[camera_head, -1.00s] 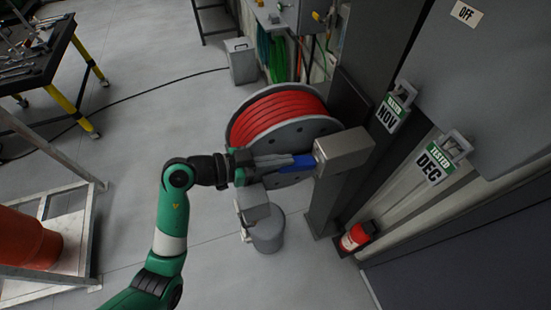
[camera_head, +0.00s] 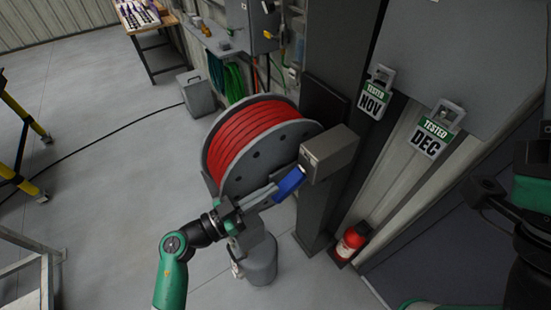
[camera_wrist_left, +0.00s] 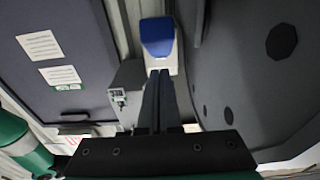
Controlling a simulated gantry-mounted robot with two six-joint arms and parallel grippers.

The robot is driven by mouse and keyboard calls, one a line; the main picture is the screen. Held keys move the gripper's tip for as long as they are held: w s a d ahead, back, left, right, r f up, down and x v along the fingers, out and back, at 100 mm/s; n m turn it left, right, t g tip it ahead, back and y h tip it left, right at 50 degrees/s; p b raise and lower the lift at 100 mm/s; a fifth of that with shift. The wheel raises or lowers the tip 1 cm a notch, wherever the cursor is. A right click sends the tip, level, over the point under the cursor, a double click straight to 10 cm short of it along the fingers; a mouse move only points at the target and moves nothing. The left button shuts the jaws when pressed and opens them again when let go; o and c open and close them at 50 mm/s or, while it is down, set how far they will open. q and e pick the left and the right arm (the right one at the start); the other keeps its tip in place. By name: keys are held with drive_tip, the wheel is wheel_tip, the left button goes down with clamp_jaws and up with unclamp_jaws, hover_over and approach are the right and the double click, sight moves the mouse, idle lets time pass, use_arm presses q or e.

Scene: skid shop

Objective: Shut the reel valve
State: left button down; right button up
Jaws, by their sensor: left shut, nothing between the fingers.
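A hose reel (camera_head: 213,160) wound with red hose (camera_head: 250,138) stands by the dark column. A blue lever (camera_head: 290,184) sits at the reel's right side, just below a grey box (camera_head: 330,153), and slants down to the left. My left gripper (camera_head: 274,190) is shut and empty. Its fingertips are at the lever's lower left end; whether they touch it I cannot tell. In the left wrist view the blue lever (camera_wrist_left: 157,36) is straight beyond the closed fingertips (camera_wrist_left: 158,74). My right arm shows only in part at the right edge, without its fingers.
A fire extinguisher (camera_head: 350,243) stands at the column's foot. A grey canister (camera_head: 260,262) is below the reel. Tags (camera_head: 433,134) hang on the cabinet at right. A grey case (camera_head: 197,93) stands behind the reel. The floor at left is mostly open.

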idle(0.4)
use_arm(q)
wheel_tip(320, 180, up, 4)
drive_tip(key=s+a+p, duration=0.1)
drive_tip(key=a+p, duration=0.1)
drive_tip(key=p, duration=0.5)
drive_tip(key=s+a+f+b, duration=0.2)
drive_tip(key=s+a+f, duration=0.1)
drive_tip(key=s+a, duration=0.2)
drive_tip(key=a, duration=0.2)
drive_tip(key=shift+s+a+f, duration=0.2)
drive_tip(key=shift+a+f, duration=0.15)
drive_tip(key=shift+a, duration=0.05)
